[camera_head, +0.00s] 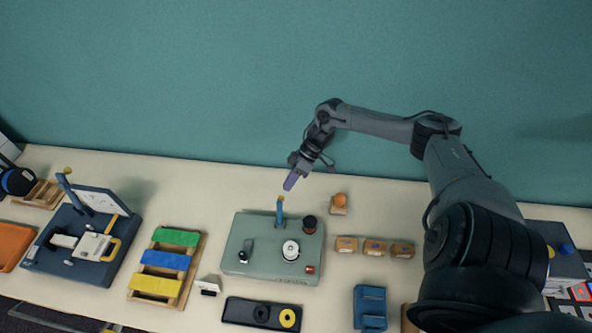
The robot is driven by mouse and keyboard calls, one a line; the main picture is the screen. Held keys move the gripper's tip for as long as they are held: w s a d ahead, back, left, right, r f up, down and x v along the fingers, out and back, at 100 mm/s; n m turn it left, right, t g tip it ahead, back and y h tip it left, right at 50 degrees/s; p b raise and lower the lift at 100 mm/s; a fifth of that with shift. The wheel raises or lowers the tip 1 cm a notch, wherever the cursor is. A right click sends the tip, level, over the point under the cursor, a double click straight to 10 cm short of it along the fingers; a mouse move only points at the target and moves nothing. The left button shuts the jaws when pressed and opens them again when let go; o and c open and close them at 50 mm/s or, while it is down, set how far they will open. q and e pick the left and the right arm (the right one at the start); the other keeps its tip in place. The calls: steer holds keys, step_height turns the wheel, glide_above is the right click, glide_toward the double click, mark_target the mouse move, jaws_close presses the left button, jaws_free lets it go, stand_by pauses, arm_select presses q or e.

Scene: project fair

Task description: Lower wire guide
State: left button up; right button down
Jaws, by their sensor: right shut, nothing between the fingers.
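A blue upright post with a small yellow tip (280,208) stands at the back edge of a grey-green machine (238,262); it looks like the wire guide and is raised. The machine's top also carries a white round disc (290,250), a dark cylinder (309,224) and a small black part at its left. My right gripper (290,182) is shut and empty. It points down just above and behind the post's yellow tip, and seems apart from it. My left gripper is out of view.
A navy device (48,258) with a similar blue post stands at left, beside a wooden rack of coloured strips (185,290). An orange ball on a stand (340,200) and several small wooden blocks (374,247) lie to the right. A black tray (238,311) lies in front.

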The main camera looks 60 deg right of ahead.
mark_target(280, 210)
steer(key=shift+s+a+r+p, duration=0.2)
steer(key=shift+a+p, duration=0.15)
steer(key=shift+a, duration=0.3)
steer(key=shift+s+a+r+p, duration=0.1)
steer(key=shift+a+r+p, duration=0.15)
steer(key=shift+a, duration=0.4)
